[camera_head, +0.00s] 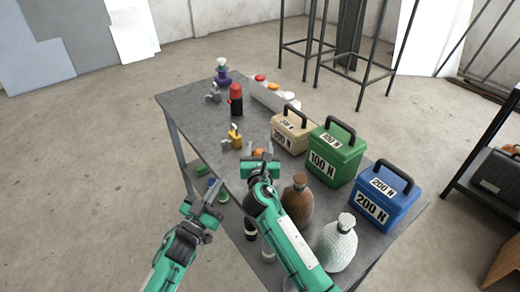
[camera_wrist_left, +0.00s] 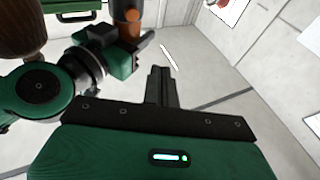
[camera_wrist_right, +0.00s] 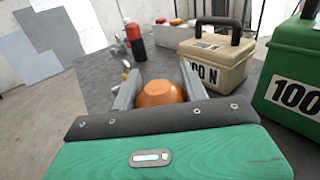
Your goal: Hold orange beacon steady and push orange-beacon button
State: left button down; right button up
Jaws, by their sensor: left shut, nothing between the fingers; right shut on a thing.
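The orange beacon (camera_head: 258,153) is on the grey table, left of the beige box. In the right wrist view its rounded orange top (camera_wrist_right: 160,94) stands between the two fingers. My right gripper (camera_head: 262,161) is shut on the beacon. In the left wrist view an orange band (camera_wrist_left: 128,30) with dark parts around it shows at the right gripper's jaws. My left gripper (camera_head: 213,188) is shut and empty, off the table's left edge and apart from the beacon. Its closed fingers (camera_wrist_left: 162,86) show in the left wrist view. I cannot make out the button.
Beige (camera_head: 291,132), green (camera_head: 335,153) and blue (camera_head: 384,197) boxes line the table's right side. A brown vase (camera_head: 297,199) and white vase (camera_head: 338,243) stand near my right arm. A yellow item (camera_head: 235,138) and red-topped bottle (camera_head: 236,98) stand farther back.

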pick_arm(q)
jog(key=shift+w+d+f+n+t+y, duration=0.15)
jog(key=shift+w+d+f+n+y, duration=0.15)
jog(key=shift+w+d+n+y, duration=0.5)
jog(key=shift+w+d+f+n+t+y, duration=0.1)
jog(key=shift+w+d+f+n+y, duration=0.2)
jog(key=shift+w+d+n, duration=0.9)
jog(key=shift+w+d+f+n+t+y, duration=0.15)
jog(key=shift+w+d+f+n+y, duration=0.3)
jog(key=shift+d+n, duration=1.05)
jog(key=shift+r, duration=0.15)
jog(key=shift+w+d, duration=0.2)
jog(key=shift+s, duration=0.1)
jog(key=shift+s+a, duration=0.2)
jog(key=shift+a, duration=0.15)
jog(key=shift+a, duration=0.1)
